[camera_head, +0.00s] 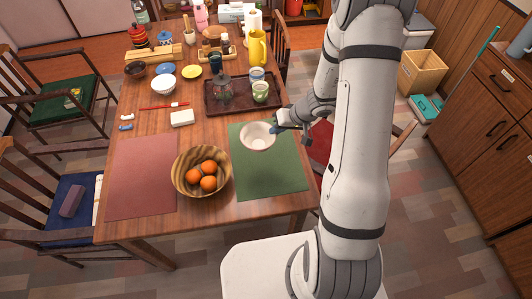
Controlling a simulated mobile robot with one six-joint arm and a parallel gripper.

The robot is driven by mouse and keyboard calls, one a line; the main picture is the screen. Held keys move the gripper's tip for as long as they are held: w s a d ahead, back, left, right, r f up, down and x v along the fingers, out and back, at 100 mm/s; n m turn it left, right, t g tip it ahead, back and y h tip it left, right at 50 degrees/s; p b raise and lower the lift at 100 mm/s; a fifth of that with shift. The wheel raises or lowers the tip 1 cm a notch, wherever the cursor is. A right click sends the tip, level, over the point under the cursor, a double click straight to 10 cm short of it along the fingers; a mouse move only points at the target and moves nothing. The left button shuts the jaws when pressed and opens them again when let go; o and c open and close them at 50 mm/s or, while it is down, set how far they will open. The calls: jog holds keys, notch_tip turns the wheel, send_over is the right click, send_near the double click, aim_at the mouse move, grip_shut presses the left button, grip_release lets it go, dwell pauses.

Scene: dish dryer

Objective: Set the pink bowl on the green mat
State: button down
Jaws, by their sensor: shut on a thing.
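The pink bowl (257,143), pale pink outside and whitish inside, is upright over the far part of the green mat (270,180). I cannot tell whether its base touches the mat or is slightly above it. My gripper (275,130) comes in from the right and is shut on the bowl's right rim. The fingertips are small and partly hidden at the rim. The near part of the green mat is bare.
A wooden bowl of oranges (187,183) stands just left of the green mat, overlapping the red mat (140,180). A dark tray (213,104) with cups and a glass lies behind the pink bowl. Chairs stand around the table.

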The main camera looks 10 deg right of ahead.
jog(key=d+f+m+b, duration=0.1)
jog(key=f+b, duration=0.2)
jog(key=b, duration=0.1)
jog(key=w+f+m+h+b, duration=0.1)
jog(key=f+b, duration=0.3)
jog(key=b, duration=0.1)
jog(key=w+d+f+m+t+b, duration=0.1)
jog(key=f+b, duration=0.3)
jog(key=shift+w+d+f, duration=0.15)
jog(key=shift+w+d, duration=0.05)
jog(key=shift+d, duration=0.1)
jog(key=shift+f+b, duration=0.2)
jog(key=shift+b, duration=0.3)
jog(key=c, duration=1.5)
grip_release()
jog(key=shift+c, duration=0.2)
jog(key=shift+r, duration=0.15)
